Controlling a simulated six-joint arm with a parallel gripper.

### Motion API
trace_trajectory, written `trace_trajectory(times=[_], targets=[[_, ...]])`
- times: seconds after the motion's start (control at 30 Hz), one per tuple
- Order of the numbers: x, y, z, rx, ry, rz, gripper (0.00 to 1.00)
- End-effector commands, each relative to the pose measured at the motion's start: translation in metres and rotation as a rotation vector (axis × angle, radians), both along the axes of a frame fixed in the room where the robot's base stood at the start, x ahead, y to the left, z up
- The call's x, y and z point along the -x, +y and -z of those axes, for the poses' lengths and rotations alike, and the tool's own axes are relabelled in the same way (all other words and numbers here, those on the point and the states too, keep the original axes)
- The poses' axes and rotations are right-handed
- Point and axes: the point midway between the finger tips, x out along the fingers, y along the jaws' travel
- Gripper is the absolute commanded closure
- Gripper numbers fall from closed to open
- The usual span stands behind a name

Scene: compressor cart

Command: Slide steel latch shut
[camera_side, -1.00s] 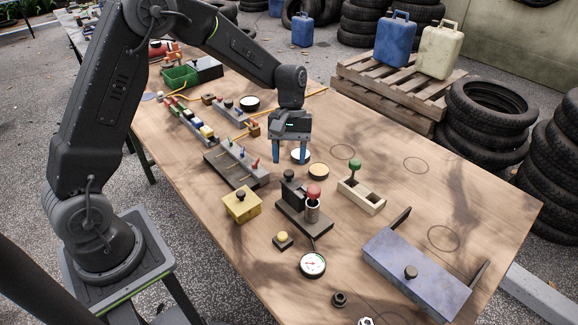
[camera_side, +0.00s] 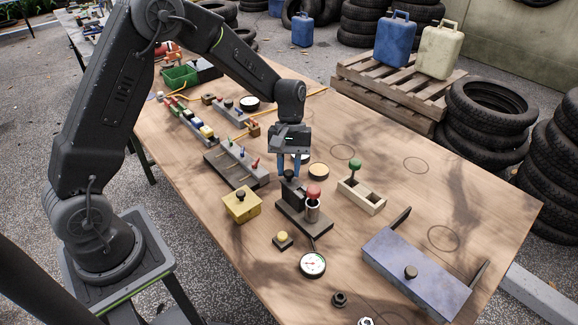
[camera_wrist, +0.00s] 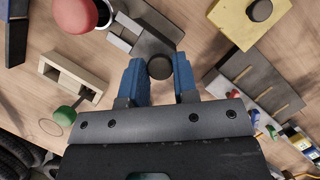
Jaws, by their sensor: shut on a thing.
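The latch fixture has a dark base plate (camera_side: 300,219) near the middle of the table, with a dark block (camera_side: 292,193) carrying a black knob and a steel post topped by a red ball (camera_side: 313,191). In the wrist view the black knob (camera_wrist: 160,67) sits between the blue fingertips of my gripper (camera_wrist: 158,72). My gripper (camera_side: 289,172) points down over the block and is shut on the knob. In the side view the fingers partly hide the knob. A pale metal piece (camera_wrist: 122,38) shows beside the dark block in the wrist view.
A yellow box (camera_side: 241,206) stands left of the fixture, and a grey slotted rack (camera_side: 236,170) lies behind it. A pale tray with a green knob (camera_side: 362,194) stands to the right. A gauge (camera_side: 312,264) and a blue panel (camera_side: 416,272) lie toward the front.

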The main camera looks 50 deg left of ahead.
Motion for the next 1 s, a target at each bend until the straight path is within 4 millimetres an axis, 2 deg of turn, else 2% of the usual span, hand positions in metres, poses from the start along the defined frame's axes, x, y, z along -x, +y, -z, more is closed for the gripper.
trace_trajectory(times=[0.03,0.13,0.37,0.63,0.87,0.9,1.0], targets=[[0.0,0.0,0.0,-0.001,0.001,0.0,0.91],[0.0,0.001,0.0,-0.001,0.001,0.0,1.0],[0.0,0.0,0.0,-0.001,0.001,0.001,1.0],[0.001,-0.033,0.0,0.002,0.003,0.006,1.0],[0.001,-0.034,0.0,0.003,0.004,0.004,1.0],[0.001,-0.034,0.0,0.003,0.004,0.003,0.72],[0.0,-0.033,0.0,0.003,0.004,0.002,0.62]])
